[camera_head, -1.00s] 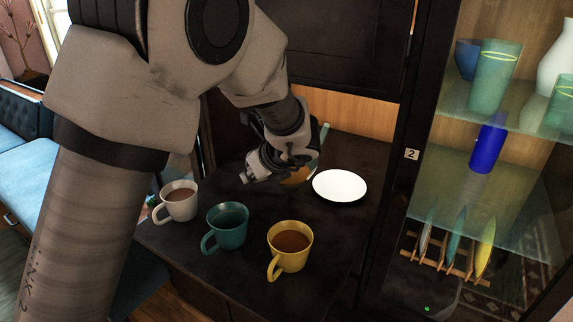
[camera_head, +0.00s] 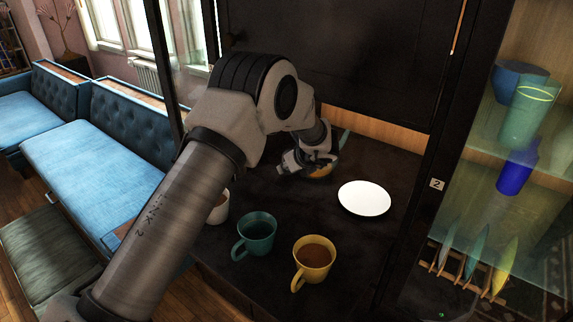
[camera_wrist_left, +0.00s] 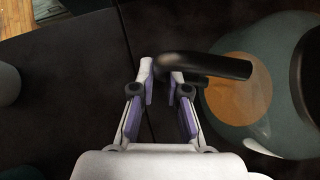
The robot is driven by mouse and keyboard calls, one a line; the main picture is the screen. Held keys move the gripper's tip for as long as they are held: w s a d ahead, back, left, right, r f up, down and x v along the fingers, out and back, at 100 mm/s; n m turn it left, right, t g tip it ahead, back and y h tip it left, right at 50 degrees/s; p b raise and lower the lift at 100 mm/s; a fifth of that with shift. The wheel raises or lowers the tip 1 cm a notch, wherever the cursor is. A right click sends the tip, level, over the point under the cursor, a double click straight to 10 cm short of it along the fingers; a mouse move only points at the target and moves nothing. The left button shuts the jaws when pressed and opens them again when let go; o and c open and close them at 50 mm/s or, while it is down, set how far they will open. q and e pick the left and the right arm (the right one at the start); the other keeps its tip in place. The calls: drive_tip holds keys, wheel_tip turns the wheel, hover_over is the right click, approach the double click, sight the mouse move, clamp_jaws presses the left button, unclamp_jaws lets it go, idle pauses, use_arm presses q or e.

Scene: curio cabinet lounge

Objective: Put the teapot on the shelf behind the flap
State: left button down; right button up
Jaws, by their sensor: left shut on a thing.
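The teapot (camera_head: 321,172) stands on the dark cabinet surface behind the plate, mostly hidden by my left gripper (camera_head: 293,163); its orange patch and a bit of teal show. In the left wrist view the teal teapot (camera_wrist_left: 284,55) with its round orange patch is at the right. Its black handle (camera_wrist_left: 215,66) reaches in between the fingertips of my left gripper (camera_wrist_left: 162,75), which is shut on it. A dark panel (camera_head: 345,60), apparently the flap, hangs above the back of the surface. The shelf behind it is hidden. My right gripper is not in view.
A white plate (camera_head: 364,198), a teal mug (camera_head: 256,234), a yellow mug (camera_head: 314,260) and a partly hidden pale mug (camera_head: 220,209) stand on the dark surface (camera_head: 270,202). A glass-shelved cabinet with blue and green vessels (camera_head: 529,110) is at the right. Blue benches (camera_head: 95,165) are left.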

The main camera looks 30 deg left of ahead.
use_arm(q)
drive_tip(key=shift+s+d+b, duration=0.1)
drive_tip(key=shift+b, duration=0.2)
drive_tip(key=c, duration=1.2)
unclamp_jaws()
drive_tip(key=shift+f, duration=0.1)
drive_tip(key=shift+r+p, duration=0.35)
drive_tip(key=b+v, duration=0.2)
drive_tip(key=v, duration=0.5)
drive_tip(key=shift+d+b, duration=0.15)
drive_tip(key=shift+b, duration=0.25)
